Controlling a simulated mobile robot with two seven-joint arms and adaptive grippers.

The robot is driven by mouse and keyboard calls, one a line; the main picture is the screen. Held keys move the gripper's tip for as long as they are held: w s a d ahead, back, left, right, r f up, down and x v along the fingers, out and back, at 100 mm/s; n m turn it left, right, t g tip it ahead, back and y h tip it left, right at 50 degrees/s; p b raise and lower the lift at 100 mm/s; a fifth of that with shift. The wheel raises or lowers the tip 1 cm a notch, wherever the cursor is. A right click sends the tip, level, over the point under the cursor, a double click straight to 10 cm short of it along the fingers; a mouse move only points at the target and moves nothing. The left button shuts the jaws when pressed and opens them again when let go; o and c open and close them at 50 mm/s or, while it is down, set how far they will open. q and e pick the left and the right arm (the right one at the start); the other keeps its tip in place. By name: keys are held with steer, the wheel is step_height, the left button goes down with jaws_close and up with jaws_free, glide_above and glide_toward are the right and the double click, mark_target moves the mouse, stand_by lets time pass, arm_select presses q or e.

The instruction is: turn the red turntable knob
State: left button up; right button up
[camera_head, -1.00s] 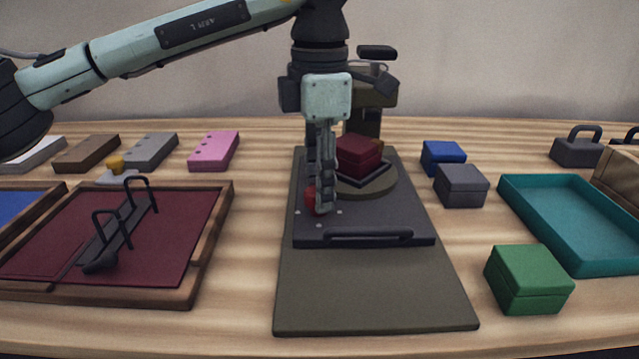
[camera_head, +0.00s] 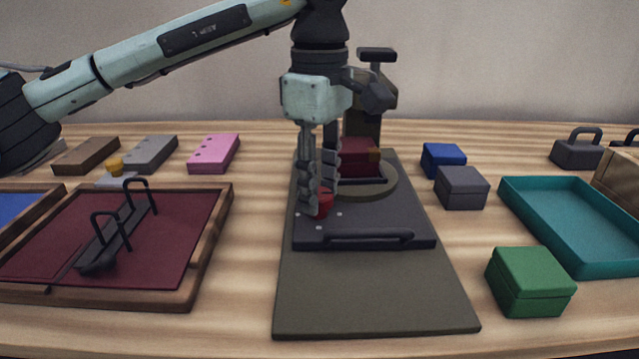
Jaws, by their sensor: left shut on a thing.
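The red knob (camera_head: 325,207) sits on the dark plate of the turntable device, at its left front. My left gripper (camera_head: 319,198) comes down from above and is shut on the red knob, its fingers covering part of it. Behind the knob, a round olive turntable disc (camera_head: 384,188) carries a dark red box (camera_head: 357,158). A small gold-brown patch shows at the box's right edge. The gripper hides part of the box's left side. My right gripper is not in view.
An olive mat (camera_head: 375,295) lies under the device, with an olive upright (camera_head: 362,122) behind. A framed maroon panel (camera_head: 170,235) with black handles is at left. Blue, grey and green (camera_head: 530,280) boxes and a teal tray (camera_head: 570,225) are at right.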

mark_target(320, 193)
arm_select(q)
steer(key=shift+m, duration=0.3)
steer(key=o, duration=1.2)
steer(key=shift+c, duration=0.2)
step_height(320, 193, up, 12)
